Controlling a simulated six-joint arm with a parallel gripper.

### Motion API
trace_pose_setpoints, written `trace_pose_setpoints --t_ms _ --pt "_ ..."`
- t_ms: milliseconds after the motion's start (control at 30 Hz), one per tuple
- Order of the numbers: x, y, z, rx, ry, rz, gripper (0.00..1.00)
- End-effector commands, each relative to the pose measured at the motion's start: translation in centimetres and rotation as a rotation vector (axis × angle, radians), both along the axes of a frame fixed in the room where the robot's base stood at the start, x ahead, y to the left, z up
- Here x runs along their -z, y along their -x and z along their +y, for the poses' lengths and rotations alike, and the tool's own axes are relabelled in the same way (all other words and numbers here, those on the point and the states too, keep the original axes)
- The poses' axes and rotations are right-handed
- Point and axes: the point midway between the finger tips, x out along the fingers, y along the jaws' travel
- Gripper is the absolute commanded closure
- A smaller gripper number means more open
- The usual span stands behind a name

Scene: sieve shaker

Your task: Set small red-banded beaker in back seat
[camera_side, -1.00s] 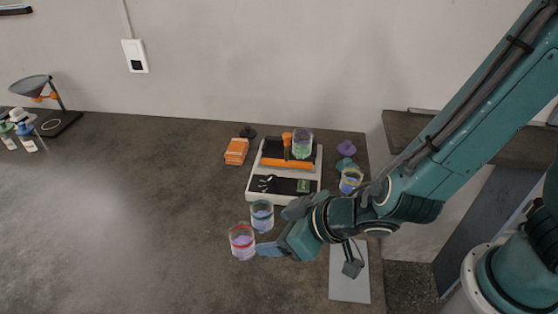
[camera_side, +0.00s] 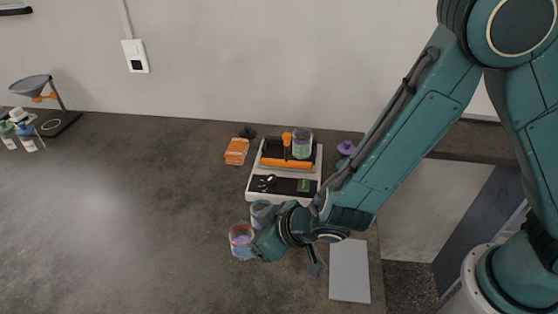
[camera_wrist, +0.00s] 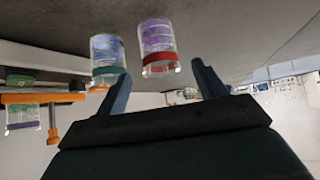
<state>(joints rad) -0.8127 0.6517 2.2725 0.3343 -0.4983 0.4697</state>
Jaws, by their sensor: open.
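The red-banded beaker (camera_side: 241,240), clear with purple contents, stands on the bench left of my gripper (camera_side: 258,246). In the wrist view the red-banded beaker (camera_wrist: 158,48) appears ahead of the gap between my open, empty fingers (camera_wrist: 164,82). It looks apart from them. The shaker (camera_side: 252,189) has a white base, a dark front panel and an orange bar. I cannot clearly make out the back seat.
A teal-banded beaker (camera_side: 259,210) with blue contents stands close behind the red-banded one, partly hidden by my wrist; it also shows in the wrist view (camera_wrist: 108,55). An orange stack (camera_side: 236,151) lies left of the shaker. A grey plate (camera_side: 349,272) lies at right.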

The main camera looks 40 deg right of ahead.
Motion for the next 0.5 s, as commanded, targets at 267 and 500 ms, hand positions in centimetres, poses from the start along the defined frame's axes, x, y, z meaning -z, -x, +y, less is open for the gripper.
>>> trace_pose_setpoints --t_ms 267,500 --pt "0.49 -0.45 0.2 -0.001 -0.001 -0.001 0.3" --pt "0.99 -0.83 0.36 0.0 0.0 0.0 0.3"
